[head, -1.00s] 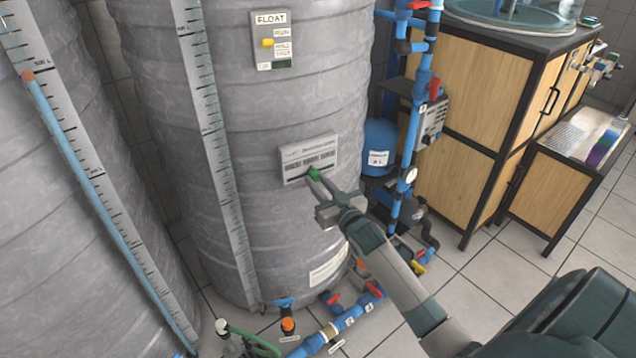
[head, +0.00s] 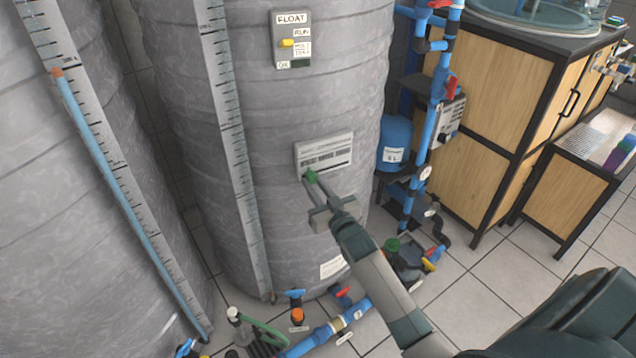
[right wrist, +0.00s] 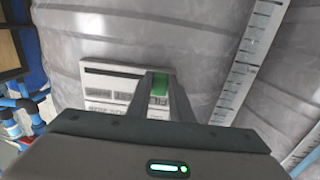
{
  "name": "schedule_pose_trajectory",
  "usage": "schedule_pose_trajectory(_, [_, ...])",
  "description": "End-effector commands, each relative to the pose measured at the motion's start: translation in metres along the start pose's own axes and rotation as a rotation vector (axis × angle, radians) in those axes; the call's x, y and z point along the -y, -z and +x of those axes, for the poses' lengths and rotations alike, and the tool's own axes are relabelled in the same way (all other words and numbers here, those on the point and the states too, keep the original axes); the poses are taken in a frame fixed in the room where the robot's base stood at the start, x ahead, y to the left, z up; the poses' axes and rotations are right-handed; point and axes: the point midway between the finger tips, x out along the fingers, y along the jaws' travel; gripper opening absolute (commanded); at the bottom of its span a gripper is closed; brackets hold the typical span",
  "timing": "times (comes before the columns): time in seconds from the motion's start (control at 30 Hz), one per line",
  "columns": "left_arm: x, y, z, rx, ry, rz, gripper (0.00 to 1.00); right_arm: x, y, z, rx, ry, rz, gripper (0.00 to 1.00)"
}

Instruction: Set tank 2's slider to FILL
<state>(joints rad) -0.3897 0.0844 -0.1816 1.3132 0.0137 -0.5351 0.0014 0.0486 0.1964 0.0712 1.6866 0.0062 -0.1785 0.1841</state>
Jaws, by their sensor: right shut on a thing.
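A pale slider panel (head: 327,150) is fixed to the front of the grey ribbed tank (head: 270,120). Its printed labels are too small to read. A green slider knob (head: 311,175) sits near the panel's lower left end in the head view. My right gripper (head: 312,181) is shut on this knob. In the right wrist view the knob (right wrist: 159,84) shows between the two fingers (right wrist: 160,95), at the right end of the panel (right wrist: 108,82). The fingers hide part of the slot. My left gripper is not in view.
A FLOAT switch box (head: 291,40) with a yellow lever is higher on the tank. A level scale (head: 228,120) runs down its left. Blue pipes (head: 430,120) with red valves stand to the right, and more pipework (head: 335,328) lies low in front.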

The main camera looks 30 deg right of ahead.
Motion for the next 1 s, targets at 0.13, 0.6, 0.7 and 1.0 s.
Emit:
schedule_pose_trajectory(0.13, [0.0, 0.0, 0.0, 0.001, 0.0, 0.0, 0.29, 0.003, -0.002, -0.001, 0.001, 0.005, 0.003, 0.39])
schedule_pose_trajectory(0.6, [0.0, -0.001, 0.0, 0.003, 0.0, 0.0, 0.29, 0.002, -0.001, -0.005, 0.001, 0.003, 0.002, 0.39])
schedule_pose_trajectory(0.7, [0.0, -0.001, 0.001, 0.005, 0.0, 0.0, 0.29, 0.002, -0.002, -0.013, 0.002, 0.003, 0.002, 0.39])
schedule_pose_trajectory(1.0, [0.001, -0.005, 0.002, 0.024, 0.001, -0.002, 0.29, 0.002, -0.003, -0.059, 0.003, 0.003, 0.002, 0.39])
